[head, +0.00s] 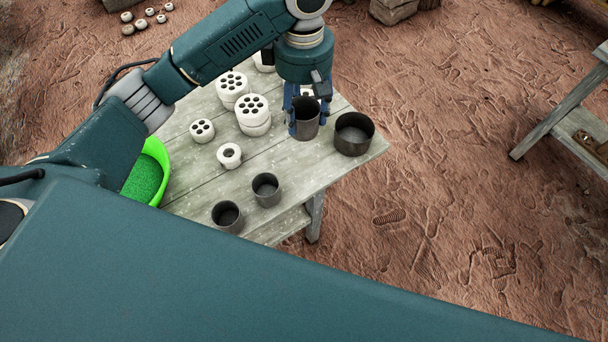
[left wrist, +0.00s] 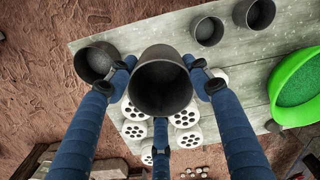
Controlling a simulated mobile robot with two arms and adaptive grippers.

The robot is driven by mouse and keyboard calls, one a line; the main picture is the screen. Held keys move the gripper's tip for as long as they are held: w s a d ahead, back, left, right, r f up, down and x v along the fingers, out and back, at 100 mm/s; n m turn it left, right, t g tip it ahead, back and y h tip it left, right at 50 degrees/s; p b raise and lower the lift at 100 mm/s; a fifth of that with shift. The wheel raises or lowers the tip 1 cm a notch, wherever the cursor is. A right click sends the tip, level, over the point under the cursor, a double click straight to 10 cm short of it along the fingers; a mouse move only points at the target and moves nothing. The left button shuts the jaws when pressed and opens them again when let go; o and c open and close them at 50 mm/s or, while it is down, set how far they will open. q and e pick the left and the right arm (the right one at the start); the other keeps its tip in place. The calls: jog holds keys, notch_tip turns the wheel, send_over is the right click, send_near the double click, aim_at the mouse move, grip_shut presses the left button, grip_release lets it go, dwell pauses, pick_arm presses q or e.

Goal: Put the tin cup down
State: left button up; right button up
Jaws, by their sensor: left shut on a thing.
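My left gripper (head: 306,100) is shut on a dark grey tin cup (head: 307,119), over the far right part of the wooden table (head: 330,172). In the left wrist view the cup (left wrist: 160,95) is upright between the blue fingers, its open mouth towards the camera and looking empty. I cannot tell whether its base touches the table. A wider dark tin (head: 353,134) stands just right of it, close beside it. My right gripper is not in view.
Two more dark cups (head: 266,189) (head: 227,216) stand near the table's front edge. Several white holed pieces (head: 254,114) stand left of and behind the gripper. A green bowl (head: 158,152) of green granules is at the left. Bare boards lie between the cups.

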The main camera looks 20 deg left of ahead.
pick_arm(q)
notch_tip(320, 180, down, 2)
jog(key=shift+w+f+n+b, duration=0.15)
jog(key=shift+n+b, duration=0.15)
jog(key=shift+n, duration=0.4)
notch_tip(320, 180, down, 18)
jog(key=shift+r, duration=0.1)
jog(key=shift+f, duration=0.3)
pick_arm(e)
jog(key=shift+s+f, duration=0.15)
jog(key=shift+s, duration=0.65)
pick_arm(q)
jog(key=o, duration=1.2)
jog(key=shift+o, duration=0.2)
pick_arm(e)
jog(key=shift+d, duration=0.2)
